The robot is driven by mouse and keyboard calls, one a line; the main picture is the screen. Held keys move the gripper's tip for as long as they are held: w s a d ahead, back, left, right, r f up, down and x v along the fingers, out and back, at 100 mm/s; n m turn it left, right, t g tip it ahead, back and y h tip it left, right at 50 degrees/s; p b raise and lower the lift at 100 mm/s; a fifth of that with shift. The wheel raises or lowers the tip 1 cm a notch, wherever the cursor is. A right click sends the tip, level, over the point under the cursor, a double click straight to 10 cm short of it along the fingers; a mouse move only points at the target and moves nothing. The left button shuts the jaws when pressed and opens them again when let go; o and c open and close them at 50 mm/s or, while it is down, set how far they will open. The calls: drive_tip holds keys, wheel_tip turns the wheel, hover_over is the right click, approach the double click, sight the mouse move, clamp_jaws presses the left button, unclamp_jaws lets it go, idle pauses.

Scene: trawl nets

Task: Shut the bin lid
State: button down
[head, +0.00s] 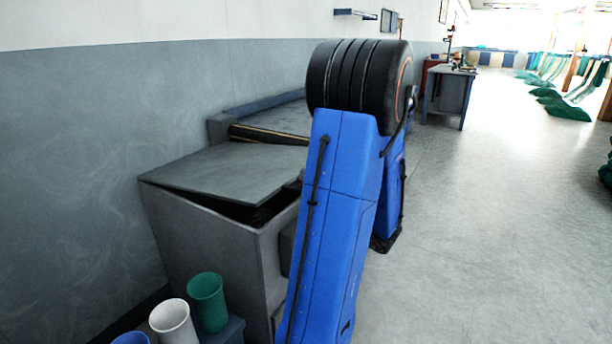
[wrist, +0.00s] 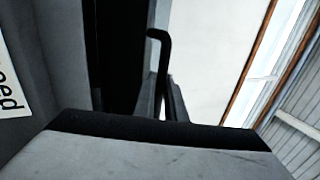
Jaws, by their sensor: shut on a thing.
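The grey bin (head: 205,237) stands against the wall in the head view. Its flat grey lid (head: 225,172) sits slightly raised and tilted, with a dark gap under its front and right edges. The lid's right end is hidden behind my blue arm. My gripper is hidden behind that arm in the head view. In the wrist view a pale grey block with a black edge (wrist: 160,150) fills the bottom, probably part of my gripper. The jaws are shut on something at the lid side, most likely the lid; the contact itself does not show.
A green cup (head: 207,302) and a white cup (head: 173,322) stand in front of the bin, with a blue one (head: 131,339) beside them. A grey unit (head: 270,118) is behind the bin. A blue-legged table (head: 448,92) stands further back.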

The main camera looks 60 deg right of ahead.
drive_tip(key=shift+f, duration=0.4)
drive_tip(key=c, duration=1.8)
unclamp_jaws()
